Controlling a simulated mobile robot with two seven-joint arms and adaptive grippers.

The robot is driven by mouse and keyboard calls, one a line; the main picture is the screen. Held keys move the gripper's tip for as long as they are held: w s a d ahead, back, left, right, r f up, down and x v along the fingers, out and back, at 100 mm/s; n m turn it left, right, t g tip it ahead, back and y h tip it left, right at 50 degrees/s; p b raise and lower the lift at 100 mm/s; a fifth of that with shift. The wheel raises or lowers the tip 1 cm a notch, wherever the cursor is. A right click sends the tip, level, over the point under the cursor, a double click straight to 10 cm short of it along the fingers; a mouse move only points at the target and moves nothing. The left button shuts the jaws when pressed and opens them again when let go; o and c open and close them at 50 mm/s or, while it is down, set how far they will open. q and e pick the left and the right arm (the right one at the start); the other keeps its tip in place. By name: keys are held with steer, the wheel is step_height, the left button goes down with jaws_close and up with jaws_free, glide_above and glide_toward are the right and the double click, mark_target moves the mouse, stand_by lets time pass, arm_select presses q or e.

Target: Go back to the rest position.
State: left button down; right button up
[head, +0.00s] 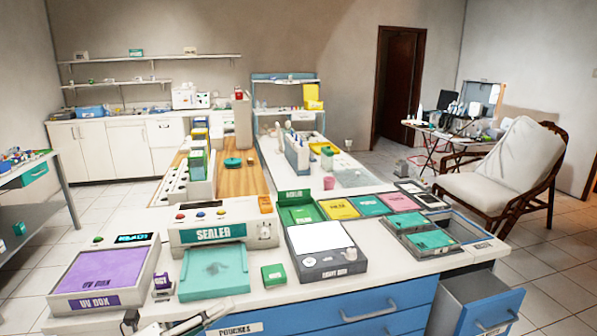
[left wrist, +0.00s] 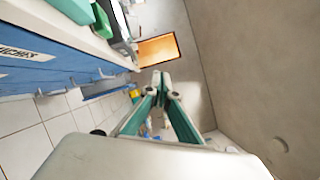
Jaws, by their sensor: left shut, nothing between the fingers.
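My left gripper (head: 205,318) shows only in part at the bottom edge of the head view, low in front of the counter edge by the pouches drawer. In the left wrist view its fingers (left wrist: 161,78) come together at the tips, shut and empty. Nothing touches the fingertips there. My right gripper is in neither view.
Blue drawers (head: 385,305) lie below; one unit at the right stands out (head: 480,300). Tiled floor (head: 545,265) is free at right.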

arm_select(q)
steer(key=s+a+f+n+t+y, duration=0.25)
steer(key=f+n+y, duration=0.25)
steer(key=f+n, duration=0.45)
steer(key=s+a+f+n+t+y, duration=0.1)
steer(key=s+a+f+n+y, duration=0.3)
steer(key=f+n, duration=0.6)
steer(key=s+d+f+n+g+y, duration=0.1)
steer(key=s+f+n+g+y, duration=0.3)
steer(key=s+f+n, duration=0.6)
steer(key=s+f+g, duration=0.1)
steer(key=s+f, duration=0.2)
steer(key=f, duration=0.1)
steer(key=shift+s+d, duration=0.25)
steer(key=shift+d, duration=0.1)
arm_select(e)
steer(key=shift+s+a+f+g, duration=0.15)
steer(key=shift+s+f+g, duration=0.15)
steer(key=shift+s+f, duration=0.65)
arm_select(q)
steer(key=shift+r, duration=0.1)
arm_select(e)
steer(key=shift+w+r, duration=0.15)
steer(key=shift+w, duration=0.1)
